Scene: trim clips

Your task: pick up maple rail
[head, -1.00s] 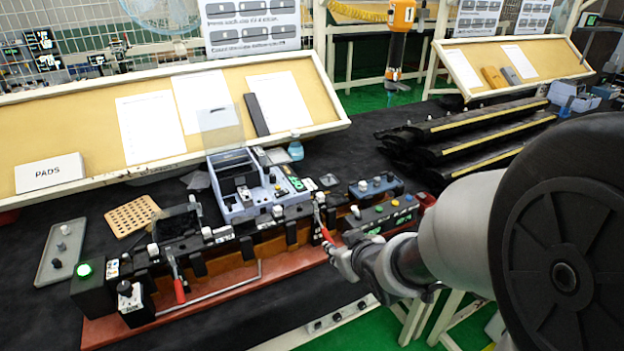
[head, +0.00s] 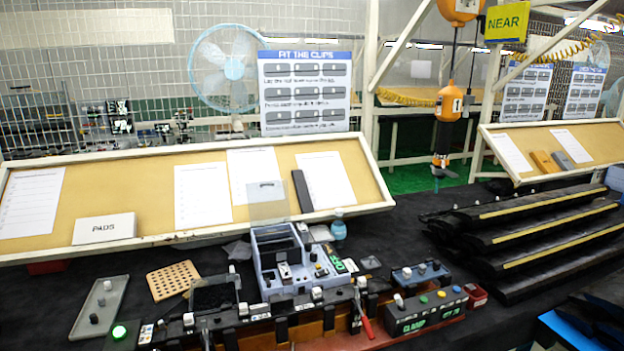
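Several long dark rails (head: 545,222), each with a pale yellow strip along it, lie stacked and stepped on the black table at the right in the head view. I cannot tell which of them, if any, is the maple rail. A clamping fixture (head: 290,325) with an orange-brown wooden face stands at the bottom centre, cut off by the frame edge. My gripper is not in view, so its state is hidden.
A green-lettered control box (head: 428,312) and a small red bin (head: 475,295) stand left of the rails. A blue crate (head: 560,335) with dark pieces is at the bottom right. An orange hanging tool (head: 447,125) is behind. A perforated board (head: 173,279) and grey tray (head: 100,306) are left.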

